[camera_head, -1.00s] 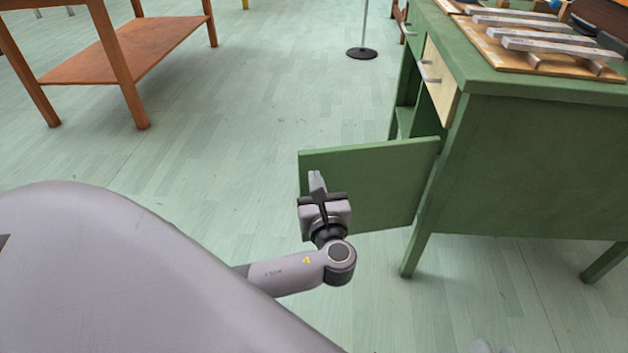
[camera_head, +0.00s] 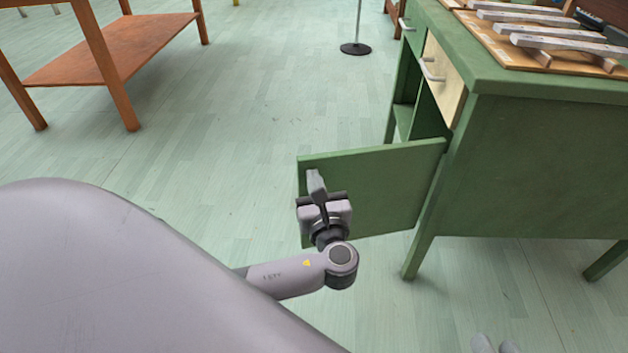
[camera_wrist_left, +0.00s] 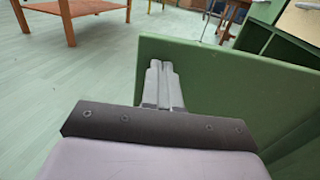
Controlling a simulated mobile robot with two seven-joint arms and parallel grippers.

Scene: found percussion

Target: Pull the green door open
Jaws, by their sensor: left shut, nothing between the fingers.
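The green door (camera_head: 392,185) stands swung out from the green desk (camera_head: 545,165), hinged at the desk's near front leg. The opening behind it shows. My left gripper (camera_head: 316,183) is shut and empty. It is in front of the door's near face, close to its free edge.
A pale drawer (camera_head: 441,80) with a metal handle is above the door opening. Metal bars on a wooden board (camera_head: 545,52) lie on the desk top. An orange-brown table (camera_head: 110,50) stands at the upper left. The floor (camera_head: 240,130) left of the door is clear.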

